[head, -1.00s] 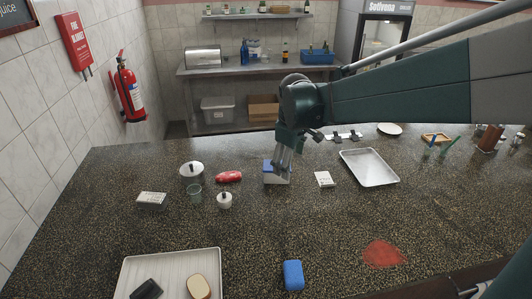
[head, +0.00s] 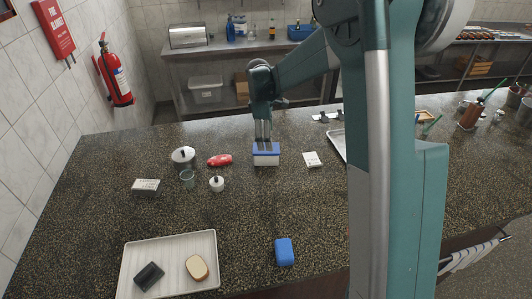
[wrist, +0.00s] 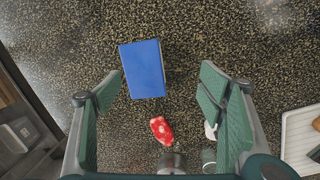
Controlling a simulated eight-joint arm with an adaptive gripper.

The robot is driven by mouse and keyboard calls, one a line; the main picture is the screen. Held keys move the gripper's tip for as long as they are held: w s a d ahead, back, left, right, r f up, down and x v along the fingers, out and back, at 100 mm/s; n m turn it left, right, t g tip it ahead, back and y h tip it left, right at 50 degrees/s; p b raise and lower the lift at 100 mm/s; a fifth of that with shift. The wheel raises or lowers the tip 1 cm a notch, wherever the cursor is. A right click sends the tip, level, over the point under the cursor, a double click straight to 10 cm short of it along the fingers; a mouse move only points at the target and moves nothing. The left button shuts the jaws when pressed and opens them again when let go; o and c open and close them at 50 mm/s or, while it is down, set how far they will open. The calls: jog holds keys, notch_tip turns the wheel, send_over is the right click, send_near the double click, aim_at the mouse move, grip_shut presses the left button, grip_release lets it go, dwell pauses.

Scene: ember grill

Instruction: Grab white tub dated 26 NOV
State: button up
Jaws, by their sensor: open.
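A white tub with a blue lid (head: 266,159) stands on the speckled counter in the head view. In the wrist view its blue lid (wrist: 142,68) shows from above, ahead of and between the fingers, nearer the left one. No date can be read on it. My gripper (head: 263,143) points down at the tub, its fingers overlapping the lid's back edge in the head view. In the wrist view my gripper (wrist: 160,88) is open, with nothing between its pads. I cannot tell whether the fingertips touch the lid.
A red item (head: 220,160), a lidded pot (head: 183,158), a green glass (head: 187,179) and a small white jar (head: 217,184) stand left of the tub.

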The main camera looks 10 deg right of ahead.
aim_at(266, 155)
jog(key=shift+n+g, duration=0.4)
jog(key=shift+n, duration=0.5)
jog(key=w+f, duration=0.1)
jog(key=w+f+p, duration=0.1)
jog(key=w, duration=0.1)
jog(key=w+f+p, duration=0.1)
jog(key=f, duration=0.1)
jog(key=shift+w+a+f, duration=0.1)
jog(key=shift+w+a, duration=0.1)
jog(key=shift+a, duration=0.1)
jog(key=shift+w+f+p, duration=0.3)
jog(key=shift+f, duration=0.25)
jog(key=shift+f, duration=0.15)
jog(key=shift+d+f, duration=0.15)
jog(key=shift+f, duration=1)
jog(key=shift+f, duration=0.1)
jog(key=shift+s+d+f+p, duration=0.1)
jog(key=shift+d+f+p, duration=0.15)
jog(key=shift+f, duration=1)
jog(key=shift+d+f+p, duration=0.15)
jog(key=shift+f+p, duration=0.1)
jog(key=shift+f, duration=0.95)
